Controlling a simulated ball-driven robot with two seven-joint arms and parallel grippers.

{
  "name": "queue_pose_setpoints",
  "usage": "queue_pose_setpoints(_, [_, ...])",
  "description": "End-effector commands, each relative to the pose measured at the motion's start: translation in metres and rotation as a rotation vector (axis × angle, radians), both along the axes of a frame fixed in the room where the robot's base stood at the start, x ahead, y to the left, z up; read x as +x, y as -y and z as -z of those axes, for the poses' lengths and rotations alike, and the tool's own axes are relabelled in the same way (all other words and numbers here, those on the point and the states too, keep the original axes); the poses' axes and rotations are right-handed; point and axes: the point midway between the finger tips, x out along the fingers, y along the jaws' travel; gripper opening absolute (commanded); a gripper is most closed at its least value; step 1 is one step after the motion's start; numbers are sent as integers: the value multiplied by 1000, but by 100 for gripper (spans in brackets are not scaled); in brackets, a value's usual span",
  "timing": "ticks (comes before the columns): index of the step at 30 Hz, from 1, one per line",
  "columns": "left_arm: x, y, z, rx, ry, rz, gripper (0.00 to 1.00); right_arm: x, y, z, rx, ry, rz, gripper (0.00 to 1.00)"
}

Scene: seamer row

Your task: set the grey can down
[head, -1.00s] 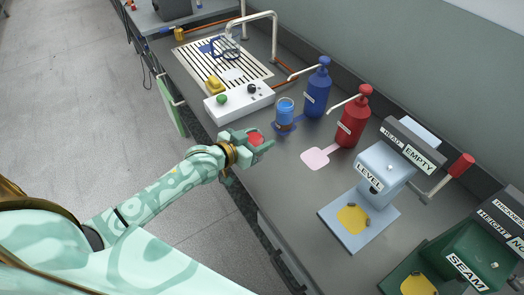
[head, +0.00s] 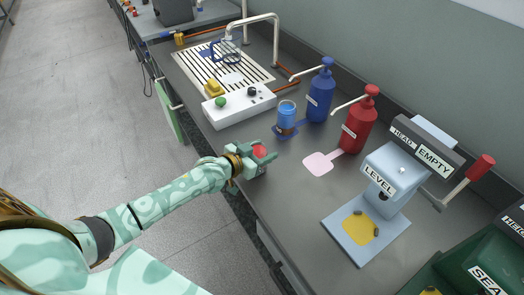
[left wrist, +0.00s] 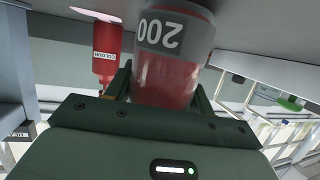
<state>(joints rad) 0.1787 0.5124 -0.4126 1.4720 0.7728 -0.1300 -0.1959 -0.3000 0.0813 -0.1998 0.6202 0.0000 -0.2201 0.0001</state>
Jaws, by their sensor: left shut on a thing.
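My left gripper (head: 256,159) is shut on the grey can, over the front edge of the counter. From the head only the can's red top (head: 260,152) shows between the fingers. In the left wrist view, which is upside down, the can (left wrist: 172,50) is see-through with red contents and a grey band marked 200. Its lower end is close to the grey counter surface (left wrist: 245,60); I cannot tell whether it touches. My right gripper is not in view.
A blue can (head: 287,114) stands under the blue pump bottle (head: 320,95). A red pump bottle (head: 359,122) has a pink pad (head: 318,162) before it. The LEVEL press (head: 385,185) stands to the right. Bare counter (head: 285,195) lies right of my gripper.

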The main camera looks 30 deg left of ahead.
Motion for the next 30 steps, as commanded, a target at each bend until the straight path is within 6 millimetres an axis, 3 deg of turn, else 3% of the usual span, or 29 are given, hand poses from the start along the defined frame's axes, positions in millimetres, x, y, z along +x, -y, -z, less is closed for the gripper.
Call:
queue_pose_setpoints(1, [0, 0, 3, 0, 0, 0, 25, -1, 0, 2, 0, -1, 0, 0])
queue_pose_setpoints(2, [0, 0, 3, 0, -1, 0, 59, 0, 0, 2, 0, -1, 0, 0])
queue_pose_setpoints(3, [0, 0, 2, 0, -1, 0, 70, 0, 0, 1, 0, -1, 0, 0])
queue_pose_setpoints(4, [0, 0, 2, 0, -1, 0, 75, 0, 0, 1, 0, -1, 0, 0])
queue_pose_setpoints(14, [0, 0, -3, 0, 1, 0, 75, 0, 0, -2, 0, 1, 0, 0])
queue_pose_setpoints(30, [-97, -34, -34, 2, -2, 0, 75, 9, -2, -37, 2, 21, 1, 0])
